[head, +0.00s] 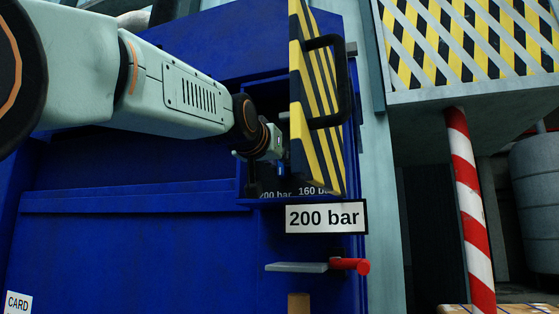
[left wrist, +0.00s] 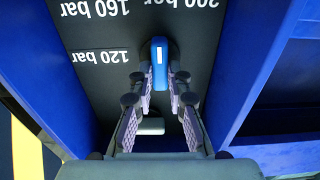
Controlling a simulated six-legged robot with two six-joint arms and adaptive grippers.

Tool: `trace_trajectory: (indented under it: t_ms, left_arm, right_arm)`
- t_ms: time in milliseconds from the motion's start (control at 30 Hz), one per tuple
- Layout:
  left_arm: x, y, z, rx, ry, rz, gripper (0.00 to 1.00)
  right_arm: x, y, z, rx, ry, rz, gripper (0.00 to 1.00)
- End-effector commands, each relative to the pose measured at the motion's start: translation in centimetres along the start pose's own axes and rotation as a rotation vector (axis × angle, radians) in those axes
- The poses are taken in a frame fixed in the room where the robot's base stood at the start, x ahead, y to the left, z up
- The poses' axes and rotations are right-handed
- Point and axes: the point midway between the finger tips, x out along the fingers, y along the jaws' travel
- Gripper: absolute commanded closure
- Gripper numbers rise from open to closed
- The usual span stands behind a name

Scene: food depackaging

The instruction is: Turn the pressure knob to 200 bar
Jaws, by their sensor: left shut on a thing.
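The pressure knob (left wrist: 160,62) is a blue bar with a white mark, on a dark panel (left wrist: 120,32) in the left wrist view. Its bar stands upright in that picture, its marked end towards the gap between the upside-down 160 bar label (left wrist: 95,8) and 200 bar label (left wrist: 194,3). My left gripper (left wrist: 163,80) is shut on the knob, one finger on each side. A sign (head: 326,217) reads 200 bar. My right gripper is not in view.
A yellow-black striped door (head: 313,110) with a black handle (head: 343,85) stands open close to the right of my left gripper. A red-ended lever (head: 350,266) is below the sign. The 120 bar label (left wrist: 100,57) is left of the knob in the wrist view.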

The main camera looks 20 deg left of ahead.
Motion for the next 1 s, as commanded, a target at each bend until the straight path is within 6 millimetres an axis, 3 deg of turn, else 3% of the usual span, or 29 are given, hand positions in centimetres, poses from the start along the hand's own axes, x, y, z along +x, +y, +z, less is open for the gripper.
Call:
trace_trajectory:
  t_ms: [467, 500, 733, 1000]
  left_arm:
    - [-0.02, 0.00, -0.19, 0.015, 0.005, 0.000, 1.00]
    - [-0.02, 0.00, -0.18, 0.015, 0.005, 0.000, 0.80]
    - [0.00, 0.00, -0.08, 0.013, 0.002, 0.000, 0.60]
    - [0.00, 0.00, -0.04, 0.012, 0.001, 0.000, 0.60]
  right_arm:
    - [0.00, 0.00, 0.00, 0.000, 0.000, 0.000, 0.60]
    - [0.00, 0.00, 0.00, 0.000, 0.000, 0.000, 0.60]
    - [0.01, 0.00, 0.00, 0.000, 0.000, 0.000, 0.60]
    - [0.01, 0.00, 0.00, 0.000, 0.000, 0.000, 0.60]
